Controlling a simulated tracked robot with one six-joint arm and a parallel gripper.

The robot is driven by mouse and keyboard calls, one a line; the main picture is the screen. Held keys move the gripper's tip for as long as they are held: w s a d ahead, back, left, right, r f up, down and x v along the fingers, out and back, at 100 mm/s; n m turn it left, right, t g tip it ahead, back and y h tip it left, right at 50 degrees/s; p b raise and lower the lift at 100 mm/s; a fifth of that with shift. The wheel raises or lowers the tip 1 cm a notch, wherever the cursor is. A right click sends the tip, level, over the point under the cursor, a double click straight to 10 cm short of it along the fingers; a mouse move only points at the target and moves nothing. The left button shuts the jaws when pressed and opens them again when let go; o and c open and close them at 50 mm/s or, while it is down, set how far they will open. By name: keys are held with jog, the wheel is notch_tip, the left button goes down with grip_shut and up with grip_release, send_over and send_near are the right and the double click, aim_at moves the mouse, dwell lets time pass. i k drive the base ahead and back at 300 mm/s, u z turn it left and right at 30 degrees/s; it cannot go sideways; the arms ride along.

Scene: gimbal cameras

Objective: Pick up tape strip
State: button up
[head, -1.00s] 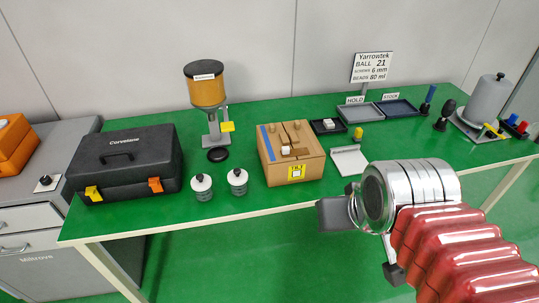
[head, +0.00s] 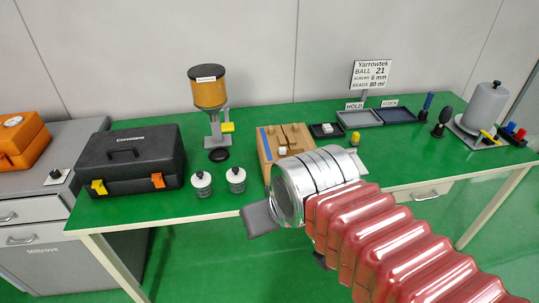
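A blue strip (head: 265,142), which looks like the tape strip, lies along the left edge of the top of a brown cardboard box (head: 261,159) on the green table. My arm hides the box's front and right parts. My gripper (head: 260,219) shows in the head view as a dark grey block at the end of the silver wrist. It is in front of the table's front edge, below and in front of the box, apart from the strip. Its fingertips are not clear enough to show open or shut.
Two small white-capped jars (head: 201,184) stand left of the box. A black toolbox (head: 130,160) is farther left. An amber dispenser (head: 209,92) stands behind the jars. Small trays (head: 360,117) sit right of the box. The tabletop (head: 270,118) behind the box is clear.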

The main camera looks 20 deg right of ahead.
aim_at(282, 153)
jog(key=u, duration=0.05)
jog(key=i, duration=1)
jog(key=u, duration=0.05)
